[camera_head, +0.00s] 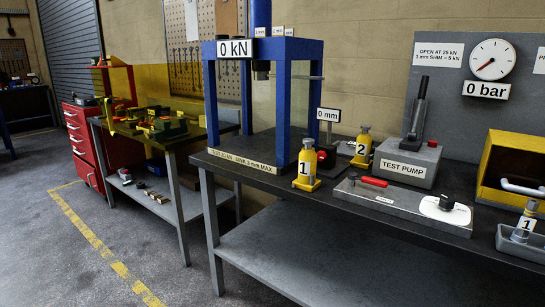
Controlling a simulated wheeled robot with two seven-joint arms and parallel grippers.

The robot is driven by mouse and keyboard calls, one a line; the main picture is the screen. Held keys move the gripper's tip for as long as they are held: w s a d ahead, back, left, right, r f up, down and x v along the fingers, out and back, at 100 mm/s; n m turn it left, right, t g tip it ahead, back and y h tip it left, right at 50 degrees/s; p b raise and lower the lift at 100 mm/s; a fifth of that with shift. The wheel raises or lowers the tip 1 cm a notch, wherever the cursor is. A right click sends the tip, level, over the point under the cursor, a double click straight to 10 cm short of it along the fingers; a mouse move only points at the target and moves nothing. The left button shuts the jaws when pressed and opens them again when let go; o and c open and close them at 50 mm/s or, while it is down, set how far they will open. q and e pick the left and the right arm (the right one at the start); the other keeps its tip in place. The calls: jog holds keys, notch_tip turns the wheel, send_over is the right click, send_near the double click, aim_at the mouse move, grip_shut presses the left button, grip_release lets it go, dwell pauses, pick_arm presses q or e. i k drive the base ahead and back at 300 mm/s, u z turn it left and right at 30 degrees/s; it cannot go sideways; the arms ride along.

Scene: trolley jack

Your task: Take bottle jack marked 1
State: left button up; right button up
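A yellow bottle jack marked 1 (305,160) stands upright on the dark bench, at the front right foot of the blue press frame (293,100). A second yellow bottle jack marked 2 (362,146) stands farther back to its right, next to the grey test pump. Neither of my grippers is in view.
The test pump (407,163) and a flat metal plate with a red handle (400,201) lie right of jack 1. A yellow open-fronted box (510,165) stands at the right. A lower shelf (290,255) is bare. The floor (60,260) at left is clear.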

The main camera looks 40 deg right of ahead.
aim_at(307, 181)
jog(key=i, duration=2.5)
jog(key=z, duration=1.3)
